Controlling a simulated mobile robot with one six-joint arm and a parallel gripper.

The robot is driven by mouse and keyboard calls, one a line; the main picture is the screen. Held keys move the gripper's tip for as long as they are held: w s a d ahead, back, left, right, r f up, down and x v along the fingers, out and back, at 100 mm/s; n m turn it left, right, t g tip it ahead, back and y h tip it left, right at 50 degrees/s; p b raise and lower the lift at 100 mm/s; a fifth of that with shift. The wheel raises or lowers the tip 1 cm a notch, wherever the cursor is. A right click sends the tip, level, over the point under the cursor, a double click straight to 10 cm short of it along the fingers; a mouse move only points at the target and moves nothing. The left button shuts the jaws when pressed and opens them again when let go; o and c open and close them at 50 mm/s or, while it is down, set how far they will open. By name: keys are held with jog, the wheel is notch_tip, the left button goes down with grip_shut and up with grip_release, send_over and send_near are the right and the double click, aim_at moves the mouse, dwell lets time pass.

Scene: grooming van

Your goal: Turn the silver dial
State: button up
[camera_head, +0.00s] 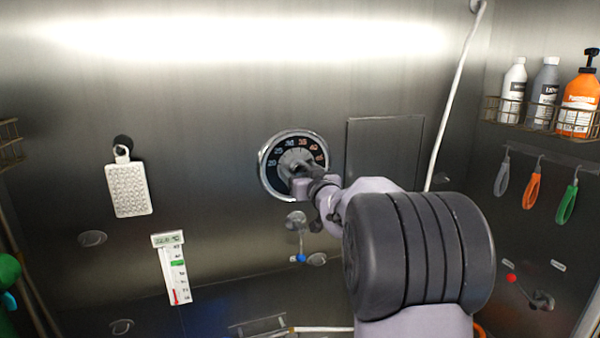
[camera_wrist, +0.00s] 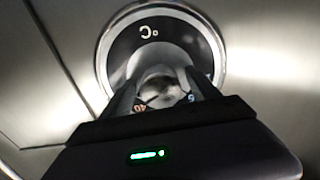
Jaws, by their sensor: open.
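The silver dial (camera_head: 264,160) is mounted on the metal wall. It has a bright rim, a black face with numbers along the top, and a grey knob at its centre. In the wrist view the dial (camera_wrist: 104,58) fills the upper middle, with a °C mark on its face. My gripper (camera_head: 303,170) is at the dial's centre, in front of the knob. In the wrist view the open fingers of my gripper (camera_wrist: 163,85) stand to either side of the silver knob (camera_wrist: 160,88). Whether the fingers touch the knob cannot be told.
Below the dial is a small lever with a blue tip (camera_head: 301,258). A thermometer strip (camera_head: 174,270) and a white hanging brush pad (camera_head: 129,190) are to the left. A flat panel (camera_head: 384,150) is right of the dial. Bottles in a rack (camera_head: 540,130) stand at the right.

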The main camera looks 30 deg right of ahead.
jog(key=c, duration=1.4)
jog(key=shift+o, duration=0.2)
jog(key=n+b, duration=0.3)
jog(key=shift+f+n, duration=0.1)
jog(key=shift+n, duration=0.3)
jog(key=n+b, duration=0.3)
jog(key=n, duration=0.1)
jog(key=shift+d+n, duration=0.1)
jog(key=shift+n, duration=0.2)
jog(key=n+b, duration=0.1)
jog(key=n, duration=0.2)
jog(key=shift+n+b, duration=0.3)
jog(key=shift+r+n+b, duration=0.2)
jog(key=shift+n+b, duration=0.55)
jog(key=shift+n, duration=1.15)
